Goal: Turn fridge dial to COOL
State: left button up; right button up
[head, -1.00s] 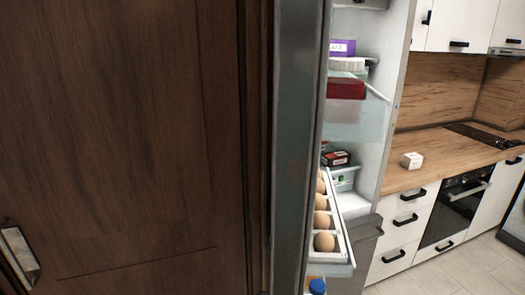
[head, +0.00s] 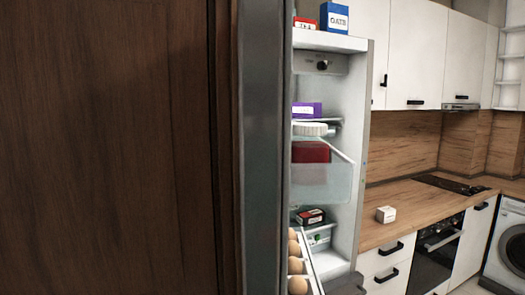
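The fridge (head: 364,150) stands open in the middle of the head view, its inside partly hidden behind the edge of a grey door (head: 262,150). The fridge dial (head: 322,65) is a small dark knob on a grey panel (head: 304,63) at the top of the inside. Its markings are too small to read, so I cannot tell its setting. Neither of my grippers shows in the view.
A dark wooden door (head: 110,150) fills the left. A blue OATS box (head: 334,18) stands on top. A wooden counter (head: 410,208) runs right, with a white box (head: 385,214).

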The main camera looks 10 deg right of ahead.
aim_at(322, 65)
jog(key=i+l, duration=0.15)
jog(key=l, duration=0.2)
jog(key=i+l, duration=0.2)
jog(key=l, duration=0.15)
jog(key=i+l, duration=0.15)
jog(key=l, duration=0.2)
jog(key=i+l+u, duration=0.1)
jog(key=l, duration=0.25)
jog(key=i+l, duration=0.2)
jog(key=l, duration=0.15)
jog(key=i+l, duration=0.15)
jog(key=l, duration=0.25)
jog(key=i+l, duration=0.15)
jog(key=l, duration=0.2)
